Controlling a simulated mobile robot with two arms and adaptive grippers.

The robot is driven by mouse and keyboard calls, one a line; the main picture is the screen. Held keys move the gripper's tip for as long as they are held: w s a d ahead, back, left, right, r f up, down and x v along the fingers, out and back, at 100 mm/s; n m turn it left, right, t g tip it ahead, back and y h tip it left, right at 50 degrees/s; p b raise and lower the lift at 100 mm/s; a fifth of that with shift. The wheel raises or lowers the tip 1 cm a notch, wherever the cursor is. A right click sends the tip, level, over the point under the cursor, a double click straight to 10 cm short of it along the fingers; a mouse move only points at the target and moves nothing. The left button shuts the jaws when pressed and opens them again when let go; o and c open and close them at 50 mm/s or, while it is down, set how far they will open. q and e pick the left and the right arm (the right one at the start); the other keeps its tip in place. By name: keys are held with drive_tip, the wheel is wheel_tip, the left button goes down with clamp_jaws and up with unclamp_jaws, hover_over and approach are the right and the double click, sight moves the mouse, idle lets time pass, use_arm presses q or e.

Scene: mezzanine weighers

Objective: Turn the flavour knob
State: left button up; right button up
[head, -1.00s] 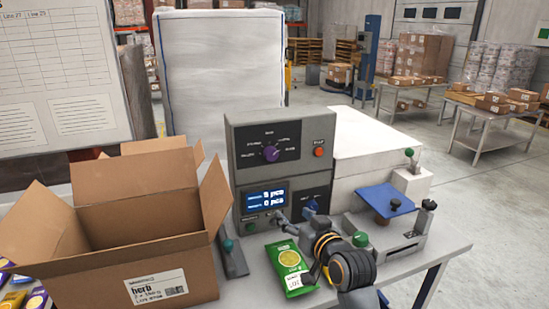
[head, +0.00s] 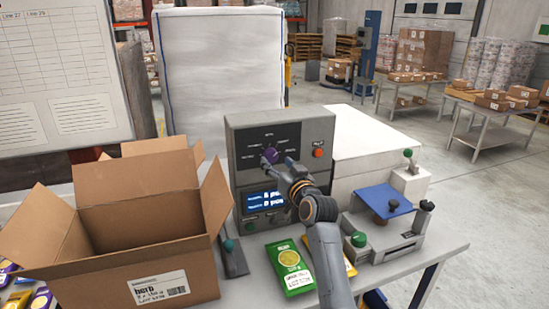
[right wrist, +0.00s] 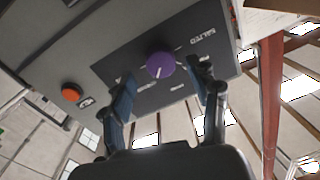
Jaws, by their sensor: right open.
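The purple flavour knob (head: 269,155) is on the upper dark face of the grey control box (head: 238,133), ringed by small printed labels. It also shows in the right wrist view (right wrist: 160,65), with a pale pointer line on its face. My right gripper (head: 280,165) is open in front of the knob. In the right wrist view, the fingers of my right gripper (right wrist: 163,76) stand on either side of the knob, with gaps visible on both sides. Whether they touch it cannot be told. My left gripper is out of view.
A red-orange button (head: 318,153) sits right of the knob; a lit display (head: 264,199) is below. An open cardboard box (head: 110,270) stands left of the control box. A green packet (head: 290,266) lies in front. A blue plate (head: 384,199) is on the right.

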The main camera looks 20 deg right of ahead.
sight(271, 155)
drive_tip(key=shift+w+a, duration=0.1)
drive_tip(key=shift+w, duration=1.35)
drive_tip(key=c, duration=1.2)
